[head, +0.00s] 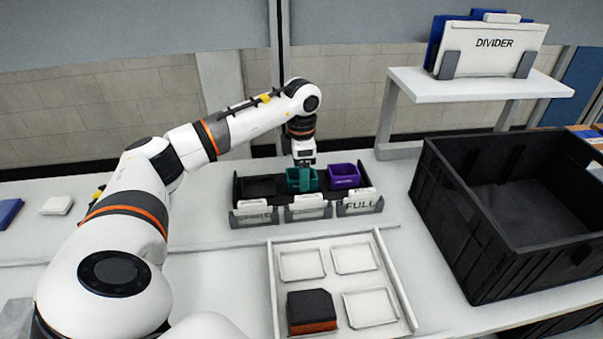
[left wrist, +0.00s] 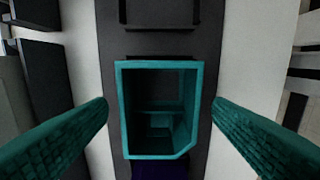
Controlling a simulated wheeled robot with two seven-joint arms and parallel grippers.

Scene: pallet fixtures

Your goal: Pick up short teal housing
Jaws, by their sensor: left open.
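The short teal housing (head: 293,184) is an open-topped box in the middle place of a dark rack (head: 275,213). In the left wrist view the teal housing (left wrist: 122,115) is centred, with one corner cut off. My left gripper (head: 304,168) points down over it. Its two ribbed teal fingers (left wrist: 161,104) are open, one on each side of the housing, with a gap on both sides. The fingertips' exact height against the housing is hard to tell. My right gripper is not in view.
A purple housing (head: 345,176) sits right of the teal one, a black one (head: 258,188) left. Label cards stand along the rack's front. A white tray (head: 272,270) holding a dark and orange block (head: 311,312) lies in front. A large black crate (head: 450,220) stands right.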

